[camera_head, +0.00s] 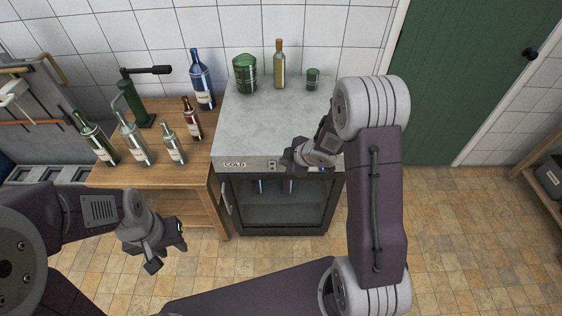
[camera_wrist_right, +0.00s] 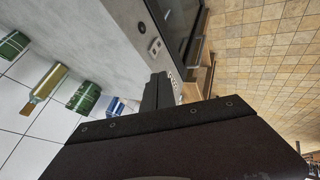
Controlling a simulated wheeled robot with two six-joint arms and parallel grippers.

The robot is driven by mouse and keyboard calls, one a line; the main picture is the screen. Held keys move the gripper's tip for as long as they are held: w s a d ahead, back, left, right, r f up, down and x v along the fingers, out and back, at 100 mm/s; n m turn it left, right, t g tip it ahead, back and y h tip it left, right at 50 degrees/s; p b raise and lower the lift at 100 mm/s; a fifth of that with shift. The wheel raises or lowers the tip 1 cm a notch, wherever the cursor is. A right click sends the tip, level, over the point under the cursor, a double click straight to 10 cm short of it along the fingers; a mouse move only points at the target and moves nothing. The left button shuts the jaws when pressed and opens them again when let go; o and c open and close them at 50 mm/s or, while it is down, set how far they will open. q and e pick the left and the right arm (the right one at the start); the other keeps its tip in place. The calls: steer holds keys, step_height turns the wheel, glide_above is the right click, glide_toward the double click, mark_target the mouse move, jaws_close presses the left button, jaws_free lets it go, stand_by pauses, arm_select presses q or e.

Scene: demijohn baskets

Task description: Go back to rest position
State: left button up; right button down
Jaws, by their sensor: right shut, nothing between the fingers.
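My left gripper (camera_head: 168,257) hangs at the lower left in the head view, over the floor in front of the wooden table. Its fingers look apart with nothing between them. My right gripper (camera_head: 289,163) is in front of the top front edge of the grey cooler (camera_head: 250,130), which is marked COLD. Its fingers are together and empty; they also show in the right wrist view (camera_wrist_right: 157,92), near the cooler's control panel. My right arm hides part of the cooler's right side.
A wooden table (camera_head: 185,185) holds several bottles and a green corking tool (camera_head: 135,103). A green barrel-shaped jar (camera_head: 245,74), a yellowish bottle (camera_head: 279,65) and a small green container (camera_head: 313,79) stand on the cooler. The cooler's glass door (camera_head: 285,210) looks closed. Tiled floor is clear at right.

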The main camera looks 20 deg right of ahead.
step_height(320, 180, up, 8)
steer(key=a+t, duration=0.2)
arm_select(q)
steer(key=shift+w+f, duration=0.1)
steer(key=shift+w, duration=0.2)
arm_select(e)
steer(key=s+d+f+m+g+h, duration=0.1)
steer(key=s+f+m+g, duration=0.1)
steer(key=s+m+g, duration=0.2)
steer(key=s+d+f+m+g+h, duration=0.1)
steer(key=s+m+g, duration=0.3)
steer(key=s+m, duration=0.5)
steer(key=s+f, duration=0.1)
steer(key=s, duration=0.7)
steer(key=shift+s+m+h, duration=0.2)
steer(key=shift+m+h, duration=0.2)
arm_select(q)
steer(key=shift+s, duration=0.2)
arm_select(e)
steer(key=shift+s, duration=0.15)
